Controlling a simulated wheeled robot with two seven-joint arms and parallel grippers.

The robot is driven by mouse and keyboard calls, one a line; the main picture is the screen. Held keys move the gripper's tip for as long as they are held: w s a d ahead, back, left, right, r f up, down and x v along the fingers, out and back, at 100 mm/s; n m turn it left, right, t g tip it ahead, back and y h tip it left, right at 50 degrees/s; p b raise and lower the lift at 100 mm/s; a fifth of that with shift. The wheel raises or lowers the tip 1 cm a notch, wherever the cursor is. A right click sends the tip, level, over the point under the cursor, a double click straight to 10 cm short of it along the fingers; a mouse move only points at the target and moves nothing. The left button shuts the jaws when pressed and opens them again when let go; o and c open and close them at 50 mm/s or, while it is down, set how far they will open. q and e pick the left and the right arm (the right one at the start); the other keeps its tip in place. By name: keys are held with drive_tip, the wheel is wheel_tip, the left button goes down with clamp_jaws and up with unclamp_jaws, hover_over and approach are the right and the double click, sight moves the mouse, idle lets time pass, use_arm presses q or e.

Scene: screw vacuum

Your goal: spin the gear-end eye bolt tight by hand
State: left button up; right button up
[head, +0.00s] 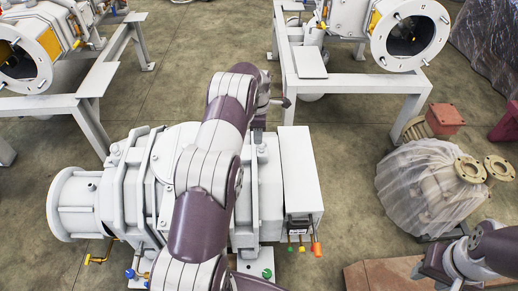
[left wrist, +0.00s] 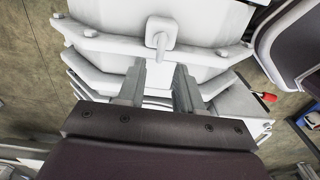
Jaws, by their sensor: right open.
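The vacuum pump (head: 145,190) is a large pale grey machine in the middle of the head view. My right gripper (head: 428,268) is open at the lower right, away from the pump.
A plastic-wrapped part with flanges (head: 425,185) sits on the floor at right. A red block (head: 445,118) lies behind it. More pumps on pale frames (head: 350,85) stand at the back. Coloured valves (head: 303,248) stick out at the pump's front. Floor between is clear.

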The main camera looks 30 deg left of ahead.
use_arm(q)
wheel_tip(320, 180, down, 5)
drive_tip(key=shift+w+r+b, duration=0.1)
drive_tip(key=shift+b, duration=0.2)
clamp_jaws()
drive_tip(key=shift+m, duration=0.3)
drive_tip(key=m, duration=0.4)
drive_tip(key=shift+w+p, duration=0.2)
drive_tip(key=shift+p, duration=0.15)
drive_tip(key=m, duration=0.6)
drive_tip(key=shift+w+m, duration=0.35)
drive_tip(key=shift+m, duration=0.05)
drive_tip(key=m, duration=0.6)
drive_tip(key=shift+w+d, duration=0.2)
drive_tip(key=shift+w, duration=0.05)
drive_tip(key=m, duration=0.5)
drive_tip(key=shift+w+d+r+m, duration=0.1)
drive_tip(key=shift+d+m, duration=0.15)
drive_tip(key=shift+m, duration=0.15)
